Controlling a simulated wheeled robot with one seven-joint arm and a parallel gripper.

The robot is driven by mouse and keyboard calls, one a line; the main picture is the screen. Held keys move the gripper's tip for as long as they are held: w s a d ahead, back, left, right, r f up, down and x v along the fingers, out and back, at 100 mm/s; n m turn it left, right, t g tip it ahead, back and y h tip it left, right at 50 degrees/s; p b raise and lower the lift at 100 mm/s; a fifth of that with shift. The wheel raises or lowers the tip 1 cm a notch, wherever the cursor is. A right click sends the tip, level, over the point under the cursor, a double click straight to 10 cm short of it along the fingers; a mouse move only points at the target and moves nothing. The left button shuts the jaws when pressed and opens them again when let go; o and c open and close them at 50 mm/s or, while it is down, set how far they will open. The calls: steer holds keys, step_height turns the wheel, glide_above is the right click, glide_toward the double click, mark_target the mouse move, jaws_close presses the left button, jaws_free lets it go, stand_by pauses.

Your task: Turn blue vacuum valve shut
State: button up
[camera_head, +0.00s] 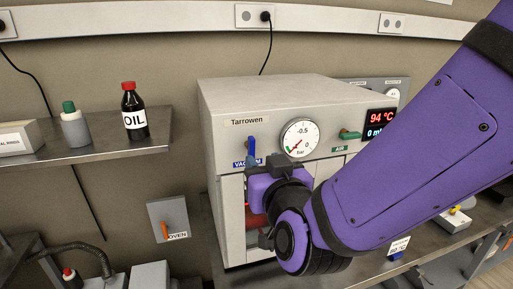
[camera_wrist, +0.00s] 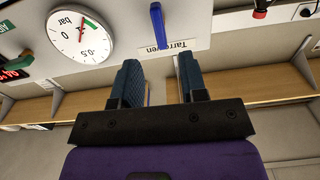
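The blue vacuum valve (camera_head: 251,147) is a narrow lever on the front of the white Tarrowen oven (camera_head: 290,92). Its handle stands upright above the VACUUM label. In the wrist view the blue lever (camera_wrist: 157,26) lies just beyond and between my fingertips, apart from them. My gripper (camera_wrist: 160,72) is open and empty, with a finger on each side of a clear gap. In the head view its purple hand (camera_head: 261,187) is in front of the oven, just below the valve.
A round bar gauge (camera_head: 299,138) sits right of the valve, and a green AIR valve (camera_head: 349,134) with a level handle is further right. A shelf (camera_head: 100,147) on the left holds an OIL bottle (camera_head: 134,112). A grey OVEN switch panel (camera_head: 169,218) is lower left.

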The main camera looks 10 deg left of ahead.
mark_target(253, 149)
steer(key=x, duration=0.8)
steer(key=shift+w, duration=0.15)
steer(key=shift+c, duration=0.4)
jaws_close()
